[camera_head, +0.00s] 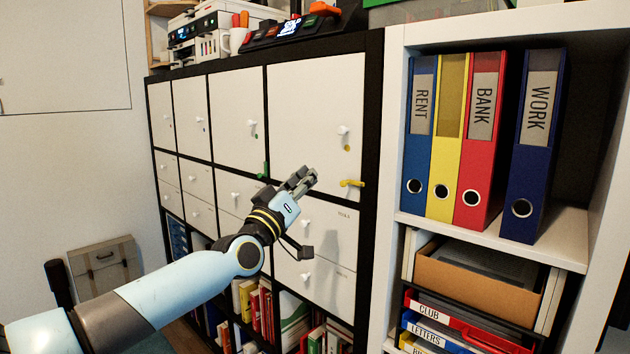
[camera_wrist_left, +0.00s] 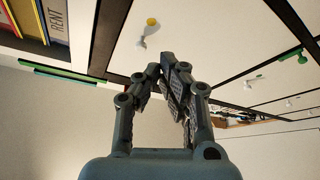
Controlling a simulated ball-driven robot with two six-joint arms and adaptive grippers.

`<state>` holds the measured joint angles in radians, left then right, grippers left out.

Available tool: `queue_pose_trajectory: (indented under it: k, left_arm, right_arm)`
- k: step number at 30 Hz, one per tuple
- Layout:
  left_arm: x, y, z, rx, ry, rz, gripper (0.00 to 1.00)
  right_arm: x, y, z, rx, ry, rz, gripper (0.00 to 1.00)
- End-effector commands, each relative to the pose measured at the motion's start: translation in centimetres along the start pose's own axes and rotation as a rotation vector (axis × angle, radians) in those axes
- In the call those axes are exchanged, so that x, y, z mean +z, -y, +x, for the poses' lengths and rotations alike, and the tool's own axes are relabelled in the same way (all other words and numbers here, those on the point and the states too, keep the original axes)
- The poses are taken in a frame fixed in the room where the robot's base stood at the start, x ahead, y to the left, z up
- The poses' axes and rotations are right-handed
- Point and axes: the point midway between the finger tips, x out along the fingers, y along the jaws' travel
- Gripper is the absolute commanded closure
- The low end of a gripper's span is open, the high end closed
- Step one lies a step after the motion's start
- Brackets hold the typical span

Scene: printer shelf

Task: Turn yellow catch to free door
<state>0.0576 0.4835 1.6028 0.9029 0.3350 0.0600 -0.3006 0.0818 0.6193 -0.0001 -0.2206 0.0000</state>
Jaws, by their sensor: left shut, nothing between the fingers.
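The yellow catch (camera_head: 351,183) is a small lever lying roughly horizontal at the lower right of a white upper door (camera_head: 305,105). The door is closed and has a white knob (camera_head: 343,130) and a yellow dot (camera_head: 347,147). My left gripper (camera_head: 309,174) is shut and empty, to the left of the catch and apart from it in the picture. In the left wrist view the closed fingers (camera_wrist_left: 170,75) point toward the cabinet front. The knob (camera_wrist_left: 141,42) and yellow dot (camera_wrist_left: 152,21) show there; I cannot make out the catch. My right gripper is not in view.
A green catch (camera_head: 263,170) sits left of my gripper, by the neighbouring door. More white doors and drawers with knobs surround it. A white shelf (camera_head: 395,120) with binders stands at right. Books (camera_head: 263,305) fill the lower compartments; a printer (camera_head: 215,25) stands on top.

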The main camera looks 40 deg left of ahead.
Motion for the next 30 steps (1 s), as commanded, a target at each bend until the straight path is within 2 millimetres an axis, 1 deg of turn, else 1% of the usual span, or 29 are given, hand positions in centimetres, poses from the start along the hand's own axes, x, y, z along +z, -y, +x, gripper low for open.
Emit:
queue_pose_trajectory:
  k: [1, 5, 12, 13, 15, 18, 23, 30]
  left_arm:
    - [-0.1, -0.1, 1.0, 0.001, -0.005, -0.002, 1.0]
    - [0.0, 0.0, 3.7, 0.0, -0.004, -0.001, 1.0]
    - [0.1, 0.1, 8.7, 0.001, -0.004, -0.001, 1.0]
    - [1.1, 0.2, 8.1, -0.003, 0.002, -0.003, 1.0]
    - [2.1, 0.2, 7.6, -0.002, 0.003, -0.002, 1.0]
    - [3.0, 0.1, 7.3, -0.001, 0.001, -0.002, 1.0]
    - [3.7, 0.0, 7.0, 0.0, -0.001, -0.001, 1.0]
    - [3.8, 0.0, 7.0, 0.0, 0.0, 0.0, 1.0]
  right_arm:
    - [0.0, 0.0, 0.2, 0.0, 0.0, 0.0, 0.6]
    - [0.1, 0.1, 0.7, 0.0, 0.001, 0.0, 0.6]
    - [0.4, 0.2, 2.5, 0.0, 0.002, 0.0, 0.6]
    - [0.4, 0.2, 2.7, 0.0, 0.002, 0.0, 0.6]
    - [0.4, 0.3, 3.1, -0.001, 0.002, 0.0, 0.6]
    - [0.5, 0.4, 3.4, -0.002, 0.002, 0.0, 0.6]
    - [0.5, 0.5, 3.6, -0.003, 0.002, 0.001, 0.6]
    - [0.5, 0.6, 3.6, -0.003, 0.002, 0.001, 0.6]
